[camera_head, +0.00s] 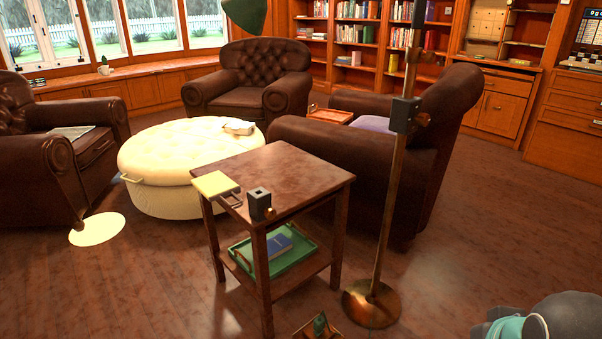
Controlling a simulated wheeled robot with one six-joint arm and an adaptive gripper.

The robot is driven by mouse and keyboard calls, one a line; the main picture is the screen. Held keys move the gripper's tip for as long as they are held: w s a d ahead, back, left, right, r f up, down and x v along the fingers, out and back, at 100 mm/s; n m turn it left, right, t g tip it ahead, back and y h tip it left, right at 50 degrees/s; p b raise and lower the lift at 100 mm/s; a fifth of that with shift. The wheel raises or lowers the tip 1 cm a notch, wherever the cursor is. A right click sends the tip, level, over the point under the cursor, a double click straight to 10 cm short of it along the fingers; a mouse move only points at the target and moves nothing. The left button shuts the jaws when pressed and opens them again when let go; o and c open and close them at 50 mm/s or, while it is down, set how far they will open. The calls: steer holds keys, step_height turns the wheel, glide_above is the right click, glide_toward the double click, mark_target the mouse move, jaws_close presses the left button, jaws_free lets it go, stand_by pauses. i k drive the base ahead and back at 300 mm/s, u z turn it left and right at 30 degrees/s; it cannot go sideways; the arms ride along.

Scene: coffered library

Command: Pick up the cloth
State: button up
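No single thing is clearly the cloth. A small white, uneven thing (238,126) lies on the right part of the round cream ottoman (150,155); it may be a folded cloth, but it is too small to tell. A flat pale grey-green thing (70,131) lies on the left brown armchair (95,98). A purple surface (372,124), perhaps a cushion or fabric, shows on the seat of the right armchair (350,165), partly hidden by its arm. A grey and teal part of my arm shows at the bottom right corner. My gripper is not in view.
A two-tier wooden side table (310,180) stands in front of the ottoman, with a green tray (300,252) on its lower shelf. A brass floor lamp (372,303) stands to its right. A small wooden thing (318,328) is on the floor. Floor is open at right.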

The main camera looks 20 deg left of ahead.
mark_target(214, 186)
steer(key=z, duration=1.85)
steer(key=k, duration=2.55)
steer(key=u, duration=1.9)
steer(key=i, duration=1)
steer(key=u, duration=0.05)
